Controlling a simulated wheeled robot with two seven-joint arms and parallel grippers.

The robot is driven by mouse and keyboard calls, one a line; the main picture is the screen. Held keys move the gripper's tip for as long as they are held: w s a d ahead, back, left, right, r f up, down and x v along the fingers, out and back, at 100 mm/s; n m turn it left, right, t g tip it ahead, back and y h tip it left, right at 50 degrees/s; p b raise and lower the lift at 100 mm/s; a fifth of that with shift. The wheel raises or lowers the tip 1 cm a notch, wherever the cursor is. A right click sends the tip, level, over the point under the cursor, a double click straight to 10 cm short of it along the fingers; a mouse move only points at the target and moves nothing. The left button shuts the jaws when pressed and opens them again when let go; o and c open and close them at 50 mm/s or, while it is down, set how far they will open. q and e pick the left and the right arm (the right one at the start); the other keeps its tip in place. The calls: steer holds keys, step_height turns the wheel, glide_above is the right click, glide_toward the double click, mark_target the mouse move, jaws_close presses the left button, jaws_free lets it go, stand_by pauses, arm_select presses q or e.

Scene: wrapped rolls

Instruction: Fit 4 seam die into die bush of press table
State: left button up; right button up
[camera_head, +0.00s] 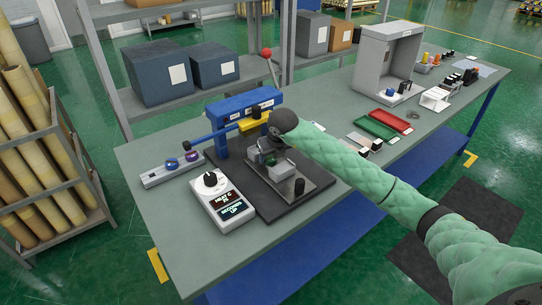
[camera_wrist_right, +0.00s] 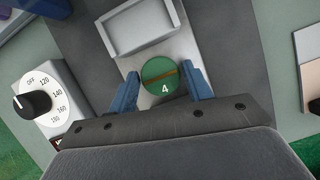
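The 4 seam die, a green disc with a brown stripe and a white 4, shows in the right wrist view (camera_wrist_right: 160,76). It is between the blue fingertips of my right gripper (camera_wrist_right: 161,80), which appear closed against its sides. Under it is the pale metal plate of the press table (camera_wrist_right: 186,50); I cannot tell whether the die touches it. The die bush is not clearly visible. In the head view my right gripper (camera_head: 267,158) is over the press plate (camera_head: 317,178), in front of the blue press (camera_head: 262,98); the die is hidden there. My left gripper is not in view.
A white controller (camera_head: 222,201) with a dial stands beside the press base. Green (camera_head: 375,125) and red (camera_head: 391,120) trays lie right.

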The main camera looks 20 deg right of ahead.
steer(key=o, duration=0.3)
steer(key=shift+s+d+r+b, duration=0.1)
steer(key=shift+s+r+b, duration=0.1)
steer(key=shift+r+b, duration=0.15)
steer(key=shift+b+v, duration=1)
steer(key=shift+v, duration=2.5)
